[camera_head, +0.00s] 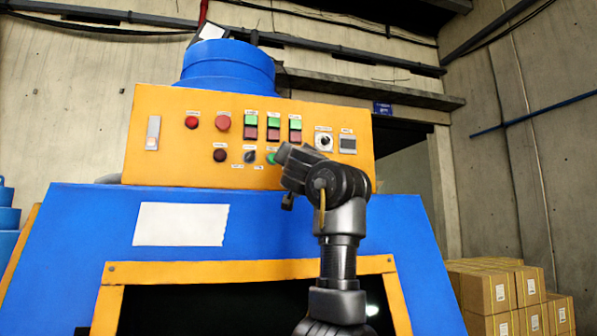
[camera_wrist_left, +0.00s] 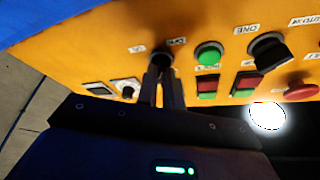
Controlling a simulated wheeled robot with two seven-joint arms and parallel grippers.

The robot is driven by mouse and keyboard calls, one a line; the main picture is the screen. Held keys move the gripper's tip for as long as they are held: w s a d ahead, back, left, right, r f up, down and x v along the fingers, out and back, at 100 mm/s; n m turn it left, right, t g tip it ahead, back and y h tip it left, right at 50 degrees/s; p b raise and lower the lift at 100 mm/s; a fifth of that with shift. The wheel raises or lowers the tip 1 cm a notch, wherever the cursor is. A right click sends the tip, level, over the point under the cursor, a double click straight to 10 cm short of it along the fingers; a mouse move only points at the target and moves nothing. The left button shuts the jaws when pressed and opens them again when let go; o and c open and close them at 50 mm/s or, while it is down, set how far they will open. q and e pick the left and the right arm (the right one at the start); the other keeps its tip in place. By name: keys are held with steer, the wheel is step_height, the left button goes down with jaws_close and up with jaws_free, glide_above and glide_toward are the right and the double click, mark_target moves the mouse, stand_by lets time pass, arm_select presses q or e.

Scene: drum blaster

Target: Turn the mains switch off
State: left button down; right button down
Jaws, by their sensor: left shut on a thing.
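An orange control panel (camera_head: 181,158) sits on top of a blue machine. My left gripper (camera_head: 284,156) reaches up to the panel's lower row, just right of a green button (camera_head: 271,158), and hides what is behind it. In the left wrist view the gripper's fingers (camera_wrist_left: 164,78) are shut on a dark round knob (camera_wrist_left: 162,57) beside the green button (camera_wrist_left: 208,54). I cannot read its label or tell which way it is turned. A black selector knob (camera_wrist_left: 268,50) is past the green button; it also shows in the head view (camera_head: 249,157). My right gripper is not in view.
Above the lower row are red buttons (camera_head: 223,121), red-green rocker switches (camera_head: 273,128), a white dial (camera_head: 324,141) and a grey display (camera_head: 348,144). A lever switch (camera_head: 153,133) is at the far left. Stacked cardboard boxes (camera_head: 490,290) stand at the right.

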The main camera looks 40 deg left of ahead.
arm_select(q)
steer(key=shift+s+m+t+h+b, duration=0.1)
steer(key=shift+m+t+h+b, duration=0.3)
steer(key=shift+m+h+b, duration=0.7)
steer(key=shift+r+m+y, duration=0.1)
steer(key=shift+m+y, duration=0.3)
steer(key=c, duration=1.5)
jaws_free()
steer(key=shift+c, duration=0.2)
